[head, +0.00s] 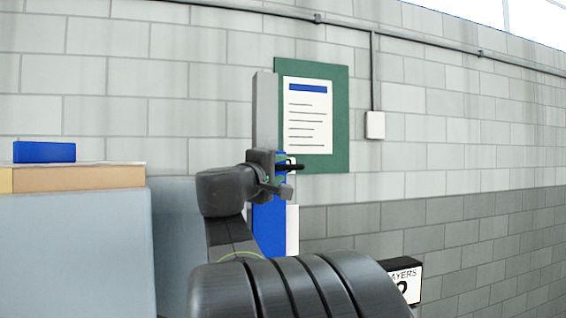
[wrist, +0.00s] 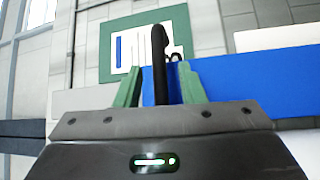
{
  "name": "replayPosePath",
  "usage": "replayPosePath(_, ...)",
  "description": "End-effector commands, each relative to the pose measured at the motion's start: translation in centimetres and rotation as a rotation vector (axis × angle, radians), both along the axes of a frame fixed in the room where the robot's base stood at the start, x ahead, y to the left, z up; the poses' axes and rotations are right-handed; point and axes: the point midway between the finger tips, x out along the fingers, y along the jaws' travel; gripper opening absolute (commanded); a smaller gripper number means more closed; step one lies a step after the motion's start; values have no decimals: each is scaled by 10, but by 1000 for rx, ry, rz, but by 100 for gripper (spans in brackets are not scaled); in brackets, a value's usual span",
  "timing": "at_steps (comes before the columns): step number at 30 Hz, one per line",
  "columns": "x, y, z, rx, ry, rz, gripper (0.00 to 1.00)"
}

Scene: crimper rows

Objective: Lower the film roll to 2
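My gripper (head: 285,178) is beside the upper part of a blue carriage (head: 268,225) on a grey mast (head: 265,110). A white upright piece (head: 292,230), perhaps the film roll, stands at the carriage's right side, partly hidden by my arm. In the wrist view my gripper (wrist: 161,68) has its green fingers apart, with a black bar (wrist: 159,65) between them and a visible gap on each side. The blue carriage (wrist: 250,90) fills the right there, with a white piece (wrist: 285,35) beside it.
A green board (head: 340,120) with a white notice hangs on the block wall behind. A grey-blue block (head: 75,250) with a tan slab (head: 80,177) and blue box (head: 44,152) stands at left. Open space shows to the right.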

Motion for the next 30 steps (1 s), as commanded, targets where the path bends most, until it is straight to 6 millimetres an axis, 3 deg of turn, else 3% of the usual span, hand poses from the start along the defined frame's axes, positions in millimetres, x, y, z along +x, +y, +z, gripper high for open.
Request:
replayPosePath(6, 21, -12, 4, 1, 1, -2, 36)
replayPosePath(17, 25, -13, 4, 1, 0, 0, 36)
replayPosePath(22, 25, -13, 3, 1, 0, 0, 3)
replayPosePath(30, 25, -12, 2, 1, 0, 0, 0)
